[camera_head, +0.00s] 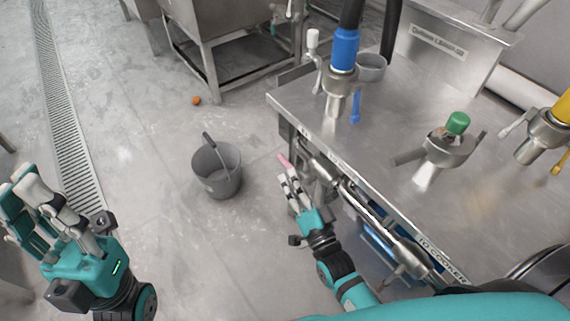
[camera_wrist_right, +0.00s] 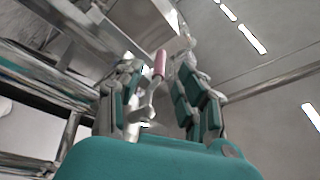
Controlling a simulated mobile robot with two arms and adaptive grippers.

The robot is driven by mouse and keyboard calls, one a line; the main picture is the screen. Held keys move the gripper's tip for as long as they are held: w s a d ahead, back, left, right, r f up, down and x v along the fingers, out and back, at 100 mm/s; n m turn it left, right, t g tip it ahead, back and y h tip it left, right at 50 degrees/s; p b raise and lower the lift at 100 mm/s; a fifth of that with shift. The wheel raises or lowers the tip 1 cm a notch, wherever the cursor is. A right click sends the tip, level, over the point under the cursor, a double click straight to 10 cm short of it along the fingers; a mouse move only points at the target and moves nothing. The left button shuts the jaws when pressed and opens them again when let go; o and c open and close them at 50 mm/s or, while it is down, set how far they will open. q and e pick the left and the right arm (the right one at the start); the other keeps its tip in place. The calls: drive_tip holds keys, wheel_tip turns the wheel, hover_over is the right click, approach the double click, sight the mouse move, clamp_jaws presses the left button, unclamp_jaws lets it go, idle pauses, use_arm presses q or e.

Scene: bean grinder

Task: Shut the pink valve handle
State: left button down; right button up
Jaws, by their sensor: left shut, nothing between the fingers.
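The pink valve handle (camera_head: 284,161) shows at the left edge of the steel machine, just beyond my right gripper's fingertips in the head view. My right gripper (camera_head: 289,180) reaches up beside the machine's side. In the right wrist view the pink handle (camera_wrist_right: 159,62), on a pale metal lever, stands between the two spread finger groups of my right gripper (camera_wrist_right: 160,85). The fingers are open, and I cannot tell whether any touches the lever. The valve body is mostly hidden. My left gripper (camera_head: 38,205) is shut and empty, far from the valve at the left.
The steel machine (camera_head: 385,130) fills the right side, with blue, green and yellow-topped fittings. Pipes run along its side close to my right arm. A grey bucket (camera_head: 217,172) stands on the floor left of the handle. The floor between bucket and left gripper is clear.

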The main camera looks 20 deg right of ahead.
sight(286, 160)
drive_tip(key=b+x, duration=0.1)
drive_tip(key=x, duration=0.4)
drive_tip(key=shift+w+r, duration=0.1)
drive_tip(key=shift+w, duration=0.25)
clamp_jaws()
